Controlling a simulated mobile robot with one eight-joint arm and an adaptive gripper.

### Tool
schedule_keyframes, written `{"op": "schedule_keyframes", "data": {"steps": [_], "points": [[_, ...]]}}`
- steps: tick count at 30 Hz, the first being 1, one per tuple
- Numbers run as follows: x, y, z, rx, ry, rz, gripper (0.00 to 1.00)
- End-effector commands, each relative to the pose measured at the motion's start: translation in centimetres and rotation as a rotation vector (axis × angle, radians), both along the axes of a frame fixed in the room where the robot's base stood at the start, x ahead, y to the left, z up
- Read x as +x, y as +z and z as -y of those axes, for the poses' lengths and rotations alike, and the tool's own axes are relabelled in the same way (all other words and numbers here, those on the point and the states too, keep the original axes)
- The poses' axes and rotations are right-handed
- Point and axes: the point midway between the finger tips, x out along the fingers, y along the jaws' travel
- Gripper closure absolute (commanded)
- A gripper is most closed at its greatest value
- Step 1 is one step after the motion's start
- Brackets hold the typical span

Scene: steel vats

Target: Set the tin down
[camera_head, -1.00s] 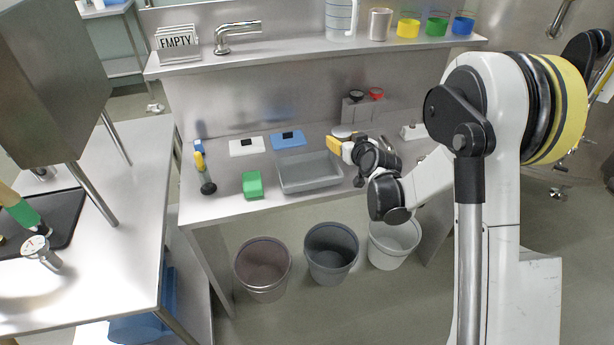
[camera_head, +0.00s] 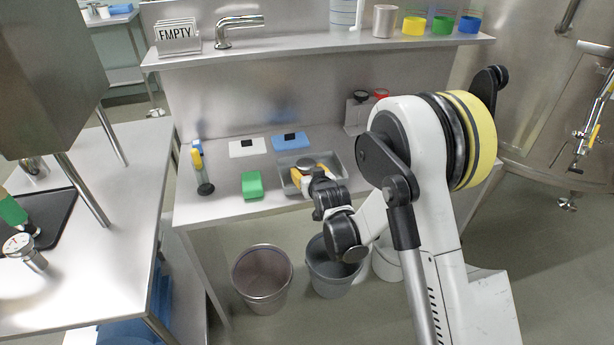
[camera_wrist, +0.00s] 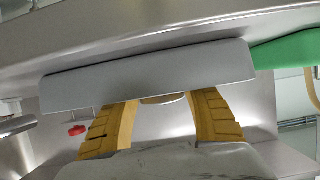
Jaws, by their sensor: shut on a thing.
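A small round tin (camera_head: 306,162) with a metallic top is held in my gripper (camera_head: 307,174). In the head view both are over the grey tray (camera_head: 338,171) on the steel bench. In the wrist view the yellow fingers (camera_wrist: 163,115) are apart, with a sliver of the tin (camera_wrist: 163,99) between them. The tray's grey wall (camera_wrist: 145,76) hides the fingertips and most of the tin there. I cannot tell whether the tin touches the tray floor.
A green block (camera_head: 252,185) lies left of the tray. White (camera_head: 247,148) and blue (camera_head: 291,142) flat items lie behind it. A yellow-and-black tool (camera_head: 201,170) stands at the left. Bins (camera_head: 262,280) stand below the bench edge. A shelf (camera_head: 320,43) runs above.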

Motion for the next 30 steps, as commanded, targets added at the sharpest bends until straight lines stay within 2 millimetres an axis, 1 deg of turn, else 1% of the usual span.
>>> {"op": "schedule_keyframes", "data": {"steps": [1,5,9,10,12,20,23,26,30], "points": [[0.0,-0.3,0.0,0.000,0.000,0.001,0.80],[0.0,0.0,0.0,0.000,0.000,0.000,0.80],[0.0,-0.2,0.0,0.000,0.000,0.000,0.80],[0.0,-0.3,0.0,0.000,0.000,0.000,0.44],[0.0,-0.3,0.0,0.000,0.000,0.000,0.26],[0.0,-0.2,0.0,0.000,0.000,0.000,0.26],[-0.1,0.1,0.1,0.000,0.000,0.000,0.26],[-1.2,0.7,0.4,0.000,0.000,0.000,0.26],[-3.9,2.1,1.1,0.000,0.000,0.000,0.26]]}}
